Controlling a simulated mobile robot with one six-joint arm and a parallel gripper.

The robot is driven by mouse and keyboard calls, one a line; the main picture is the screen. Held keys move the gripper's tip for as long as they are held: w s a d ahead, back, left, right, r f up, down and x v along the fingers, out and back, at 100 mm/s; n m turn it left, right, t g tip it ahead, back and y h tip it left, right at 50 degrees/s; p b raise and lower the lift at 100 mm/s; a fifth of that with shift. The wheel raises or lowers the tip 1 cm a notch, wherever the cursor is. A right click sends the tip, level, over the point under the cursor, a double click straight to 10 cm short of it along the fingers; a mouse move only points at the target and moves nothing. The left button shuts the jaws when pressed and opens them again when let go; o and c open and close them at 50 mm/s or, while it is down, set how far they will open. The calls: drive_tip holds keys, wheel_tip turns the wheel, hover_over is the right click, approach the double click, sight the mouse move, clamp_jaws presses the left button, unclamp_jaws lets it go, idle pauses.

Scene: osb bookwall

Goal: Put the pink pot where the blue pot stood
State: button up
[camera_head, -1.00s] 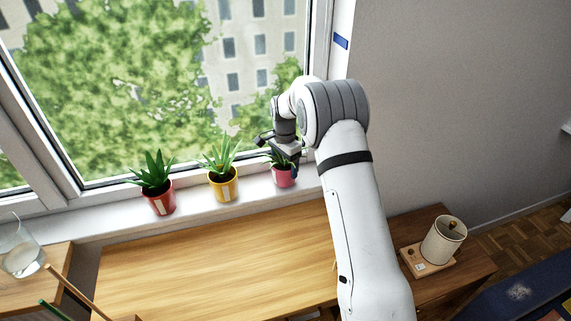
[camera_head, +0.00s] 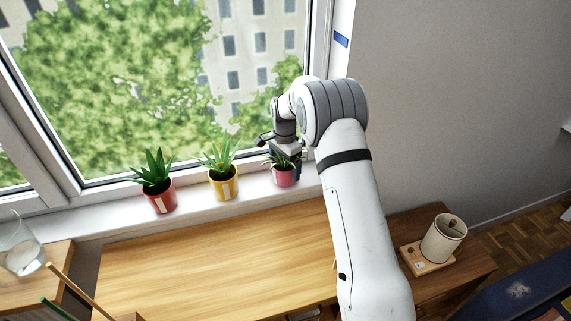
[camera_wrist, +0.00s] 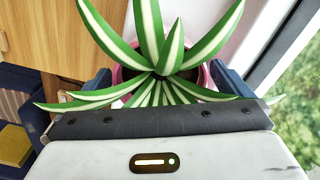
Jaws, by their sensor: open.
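The pink pot (camera_head: 284,177) stands upright on the windowsill at the right end of a row of pots, with a green and white striped plant in it. My gripper (camera_head: 286,160) is at this pot, its housing just above and behind the leaves. In the wrist view the gripper (camera_wrist: 160,76) is open, with one blue finger on each side of the pink pot (camera_wrist: 116,76). Leaves cover most of the rim and the finger ends, so contact cannot be told. No blue pot shows in any view.
A yellow pot (camera_head: 222,187) stands left of the pink pot, and a red pot (camera_head: 160,198) further left. The window is close behind the windowsill (camera_head: 253,193). The wooden desk top (camera_head: 220,265) is largely clear.

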wheel_tip(320, 180, up, 12)
drive_tip(key=b, duration=0.2)
drive_tip(key=s+d+r+n, duration=0.2)
drive_tip(key=s+d+r, duration=0.1)
drive_tip(key=s+r, duration=0.4)
drive_tip(key=s+d+r+n+t, duration=0.1)
drive_tip(key=s+d+r+n, duration=0.15)
drive_tip(key=s, duration=0.85)
drive_tip(key=s+d+r+n+t, duration=0.1)
drive_tip(key=s+d+r+n, duration=0.2)
drive_tip(key=s, duration=0.8)
drive_tip(key=s+d+f+n, duration=0.1)
drive_tip(key=s+f, duration=0.1)
drive_tip(key=s, duration=0.3)
drive_tip(key=s+d+f+n+t, duration=0.1)
drive_tip(key=s+f+n, duration=0.1)
drive_tip(key=s, duration=0.4)
drive_tip(key=shift+d+f, duration=0.15)
drive_tip(key=shift+f, duration=0.65)
